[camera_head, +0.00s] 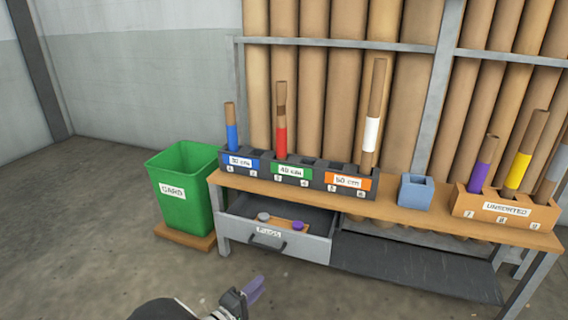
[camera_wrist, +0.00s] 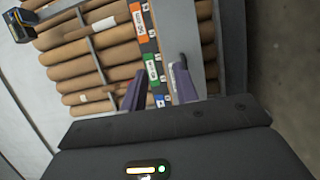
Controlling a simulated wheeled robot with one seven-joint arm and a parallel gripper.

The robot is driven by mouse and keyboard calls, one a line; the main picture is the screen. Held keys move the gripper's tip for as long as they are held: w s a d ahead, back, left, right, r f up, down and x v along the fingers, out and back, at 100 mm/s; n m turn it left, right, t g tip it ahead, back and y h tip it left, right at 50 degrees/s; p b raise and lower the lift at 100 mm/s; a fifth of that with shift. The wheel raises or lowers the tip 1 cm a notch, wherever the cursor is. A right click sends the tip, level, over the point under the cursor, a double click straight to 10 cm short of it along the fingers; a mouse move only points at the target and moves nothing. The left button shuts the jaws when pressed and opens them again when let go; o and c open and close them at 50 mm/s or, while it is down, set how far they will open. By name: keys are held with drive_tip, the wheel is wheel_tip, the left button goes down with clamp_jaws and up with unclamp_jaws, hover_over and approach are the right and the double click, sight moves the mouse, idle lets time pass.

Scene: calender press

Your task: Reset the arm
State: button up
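My gripper (camera_head: 254,291) is low in front of the bench in the head view, over the floor and apart from everything. Its two purple fingers also show in the wrist view (camera_wrist: 158,88). They stand apart with nothing between them, so it is open and empty. The wrist view is turned sideways and looks toward the labelled rack and the tall tubes behind it.
A wooden bench (camera_head: 391,206) holds a dark rack (camera_head: 262,169) with banded tubes, a blue box (camera_head: 416,190) and an orange unsorted rack (camera_head: 506,209). An open drawer (camera_head: 268,243) juts out below. A green bin (camera_head: 183,187) stands left. The front floor is clear.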

drive_tip(key=s+d+r+m+g+y, duration=0.1)
drive_tip(key=s+d+r+m+g, duration=0.25)
drive_tip(key=d+r+g, duration=0.45)
drive_tip(key=s+d+r+m+g+y, duration=0.1)
drive_tip(key=s+d+r+m+g, duration=0.3)
drive_tip(key=d, duration=0.6)
drive_tip(key=s+d+r+m+t+y, duration=0.1)
drive_tip(key=s+d+r+y, duration=0.1)
drive_tip(key=s+r+y, duration=0.2)
drive_tip(key=s+d+r+m+t+y, duration=0.1)
drive_tip(key=s+d+r+t+y, duration=0.1)
drive_tip(key=s+r+y, duration=0.3)
drive_tip(key=s+d+r, duration=0.1)
drive_tip(key=s+r, duration=0.3)
drive_tip(key=s, duration=0.4)
drive_tip(key=shift+r+y, duration=0.3)
